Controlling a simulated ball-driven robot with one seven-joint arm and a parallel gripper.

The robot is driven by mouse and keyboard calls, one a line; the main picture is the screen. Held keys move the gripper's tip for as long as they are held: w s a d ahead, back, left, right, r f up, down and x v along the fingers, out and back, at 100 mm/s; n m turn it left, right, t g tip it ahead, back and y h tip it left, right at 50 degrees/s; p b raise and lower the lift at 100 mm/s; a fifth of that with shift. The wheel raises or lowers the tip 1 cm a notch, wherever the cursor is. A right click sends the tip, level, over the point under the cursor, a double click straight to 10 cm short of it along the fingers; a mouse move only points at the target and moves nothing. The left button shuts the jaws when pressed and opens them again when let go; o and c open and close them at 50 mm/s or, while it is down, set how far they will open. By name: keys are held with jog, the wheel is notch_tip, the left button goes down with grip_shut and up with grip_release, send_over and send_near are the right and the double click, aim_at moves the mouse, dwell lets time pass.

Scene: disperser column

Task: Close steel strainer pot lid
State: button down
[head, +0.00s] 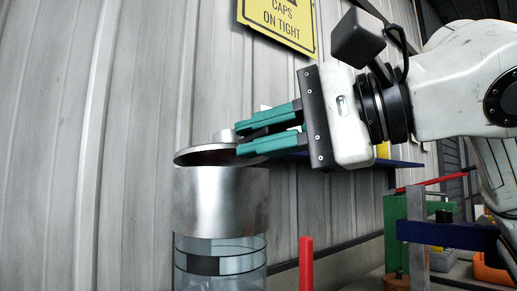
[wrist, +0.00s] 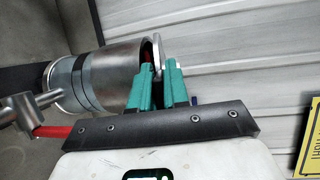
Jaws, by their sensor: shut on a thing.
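The steel strainer pot (head: 220,200) is a shiny cylinder on top of a clear column (head: 220,262) with dark bands. Its lid (head: 195,155) sits over the mouth, slightly tilted, with a dark gap under it. My gripper (head: 240,139) has green fingers and reaches in from the right, shut on the lid at its right side. In the wrist view the pot (wrist: 115,72) lies left of my gripper (wrist: 160,66), and the lid (wrist: 157,50) shows as a thin bright edge at the fingertips. The fingers hide the exact contact.
A yellow caution sign (head: 282,20) hangs on the corrugated wall (head: 110,120) behind. A red post (head: 306,262) stands right of the column. A blue shelf or bar (head: 400,162) passes behind my gripper. A green frame (head: 417,235) and blue beam (head: 445,234) stand at lower right. Left is clear.

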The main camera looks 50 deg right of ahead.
jog(key=shift+f, duration=0.25)
dwell(0.3)
jog(key=c, duration=1.2)
grip_release()
